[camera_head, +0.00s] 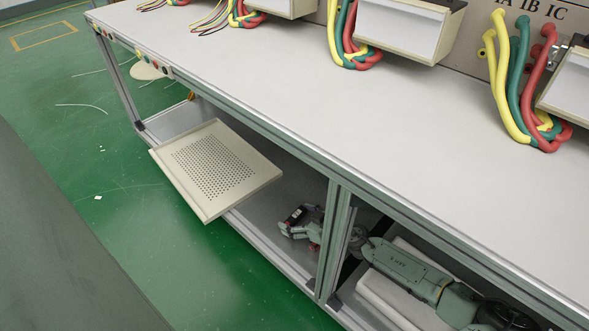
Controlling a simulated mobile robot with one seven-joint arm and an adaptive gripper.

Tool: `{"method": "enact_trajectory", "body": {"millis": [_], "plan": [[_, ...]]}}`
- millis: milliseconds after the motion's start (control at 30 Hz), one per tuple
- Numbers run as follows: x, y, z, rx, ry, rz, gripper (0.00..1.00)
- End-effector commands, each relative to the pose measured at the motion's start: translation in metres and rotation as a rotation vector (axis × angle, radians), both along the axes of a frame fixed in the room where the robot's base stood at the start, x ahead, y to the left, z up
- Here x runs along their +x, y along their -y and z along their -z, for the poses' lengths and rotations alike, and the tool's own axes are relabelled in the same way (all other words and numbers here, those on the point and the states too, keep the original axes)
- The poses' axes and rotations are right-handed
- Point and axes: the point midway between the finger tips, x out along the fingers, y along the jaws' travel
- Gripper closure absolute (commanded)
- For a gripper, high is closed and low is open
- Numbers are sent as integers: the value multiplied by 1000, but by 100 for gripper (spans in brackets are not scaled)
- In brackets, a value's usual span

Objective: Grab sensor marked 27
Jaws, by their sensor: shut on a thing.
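My gripper (290,230) is in the lower compartment of the bench, just left of the middle upright post. It is small in the picture and partly in shadow. It is shut on a small dark object (296,214) with light and reddish parts. I cannot read any number on it, so I cannot tell whether it is the sensor marked 27. My arm reaches in from the lower right and passes behind the post, which hides part of it.
A perforated beige panel (218,165) sticks out of the lower compartment at the left. The metal post (335,240) stands close to my arm. The white bench top (300,95) is mostly clear, with meter boxes (403,28) and thick coloured cables (345,40) along its back.

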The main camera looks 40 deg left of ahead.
Motion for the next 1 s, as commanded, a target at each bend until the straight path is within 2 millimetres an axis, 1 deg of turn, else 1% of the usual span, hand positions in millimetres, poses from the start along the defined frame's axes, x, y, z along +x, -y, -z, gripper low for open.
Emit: {"method": "enact_trajectory", "body": {"millis": [33, 233, 467, 567, 667, 767, 1000], "plan": [[0, 0, 0, 0, 0, 0, 31], [0, 0, 0, 0, 0, 0, 45], [0, 0, -1, 0, 0, 0, 45], [0, 0, -5, 0, 0, 0, 45], [0, 0, -13, 0, 1, 0, 45], [0, 0, -27, 0, 2, -1, 45], [0, 0, -70, 0, 2, -2, 45]]}}
